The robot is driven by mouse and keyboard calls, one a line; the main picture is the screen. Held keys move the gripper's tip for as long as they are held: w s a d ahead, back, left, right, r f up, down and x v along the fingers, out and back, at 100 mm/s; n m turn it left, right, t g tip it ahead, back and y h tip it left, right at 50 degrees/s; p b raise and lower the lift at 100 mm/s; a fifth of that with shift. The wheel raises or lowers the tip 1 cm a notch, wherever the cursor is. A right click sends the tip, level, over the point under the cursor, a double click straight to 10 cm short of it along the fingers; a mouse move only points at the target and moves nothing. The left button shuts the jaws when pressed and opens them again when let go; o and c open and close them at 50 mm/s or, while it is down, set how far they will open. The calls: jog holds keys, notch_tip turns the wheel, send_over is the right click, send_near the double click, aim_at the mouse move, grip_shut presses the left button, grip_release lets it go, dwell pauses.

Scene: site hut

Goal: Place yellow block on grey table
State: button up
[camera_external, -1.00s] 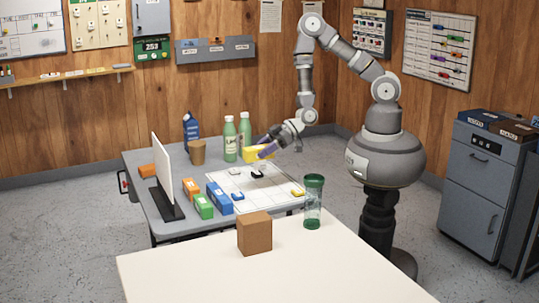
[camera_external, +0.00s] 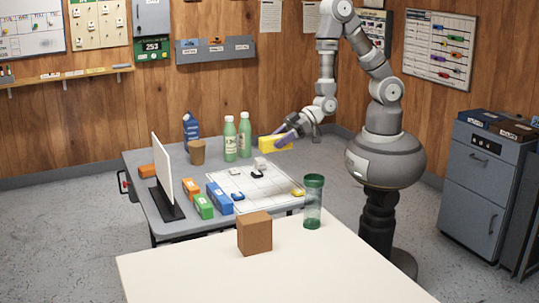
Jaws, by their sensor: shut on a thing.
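The yellow block (camera_external: 270,143) is held in my gripper (camera_external: 284,140), which is shut on it. The block is in the air near the right back edge of the grey table, to the right of two green bottles. The grey table (camera_external: 160,217) stands in the middle of the room. A white gridded sheet (camera_external: 272,192) lies on its right part, below and in front of the block. Part of the block is hidden by the gripper fingers.
Green bottles (camera_external: 230,139), a brown cup (camera_external: 197,152), a white upright panel (camera_external: 162,169) and several orange, green and blue blocks stand on the grey table. A white table (camera_external: 180,272) in front holds a brown box (camera_external: 254,234) and a green tumbler (camera_external: 313,202).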

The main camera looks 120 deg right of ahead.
jog(key=shift+d, duration=0.1)
jog(key=d+f, duration=0.6)
jog(key=d, duration=0.3)
send_over(266, 185)
notch_tip(266, 185, down, 4)
jog(key=shift+s+d+p, duration=0.1)
jog(key=shift+p, duration=0.2)
notch_tip(266, 185, down, 10)
jog(key=b, duration=0.4)
jog(key=shift+r, duration=0.15)
